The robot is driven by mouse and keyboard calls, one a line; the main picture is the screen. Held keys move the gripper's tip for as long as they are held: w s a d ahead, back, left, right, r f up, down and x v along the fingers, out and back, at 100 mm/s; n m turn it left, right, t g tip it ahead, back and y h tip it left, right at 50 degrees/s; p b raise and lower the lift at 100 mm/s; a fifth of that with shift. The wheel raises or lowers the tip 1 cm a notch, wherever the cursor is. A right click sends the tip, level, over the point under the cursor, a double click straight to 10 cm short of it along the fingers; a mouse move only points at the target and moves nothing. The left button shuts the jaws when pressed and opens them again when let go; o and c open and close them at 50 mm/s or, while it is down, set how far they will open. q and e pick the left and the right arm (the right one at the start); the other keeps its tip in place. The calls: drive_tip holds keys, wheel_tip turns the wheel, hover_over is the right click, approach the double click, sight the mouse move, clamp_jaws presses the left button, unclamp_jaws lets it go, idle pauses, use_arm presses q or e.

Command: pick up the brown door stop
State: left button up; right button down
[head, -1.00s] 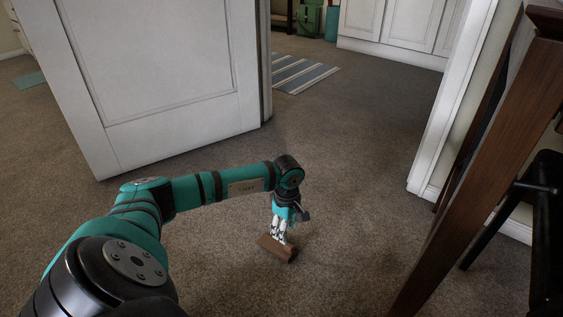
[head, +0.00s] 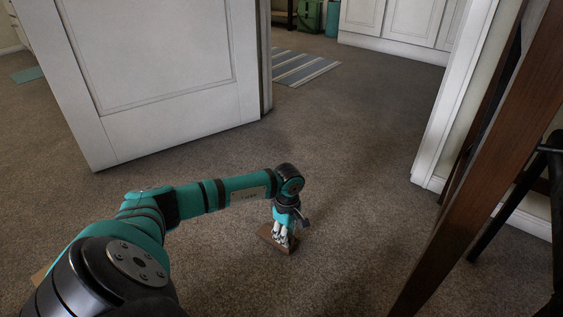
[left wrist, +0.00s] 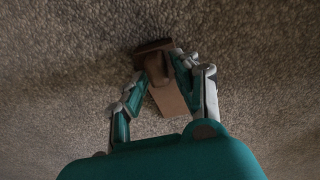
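The brown door stop (head: 268,236) lies on the carpet below my left gripper (head: 281,240) in the head view, which partly covers it. In the left wrist view the door stop (left wrist: 171,99) lies between the two fingers of my left gripper (left wrist: 160,68). It has a wide end at the top and a narrower body pointing down. The fingers are apart, one on each side of it. Carpet shows between the left finger and the body; whether the right finger touches it I cannot tell. My right gripper is not in view.
A white door (head: 170,80) stands open behind my left arm. A dark wooden post (head: 470,170) and a black stool-like frame (head: 530,200) stand at the right, by a white door frame (head: 455,90). A striped rug (head: 300,68) lies farther back. Carpet around the door stop is clear.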

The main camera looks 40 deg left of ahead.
use_arm(q)
clamp_jaws()
drive_tip(key=shift+r, duration=0.1)
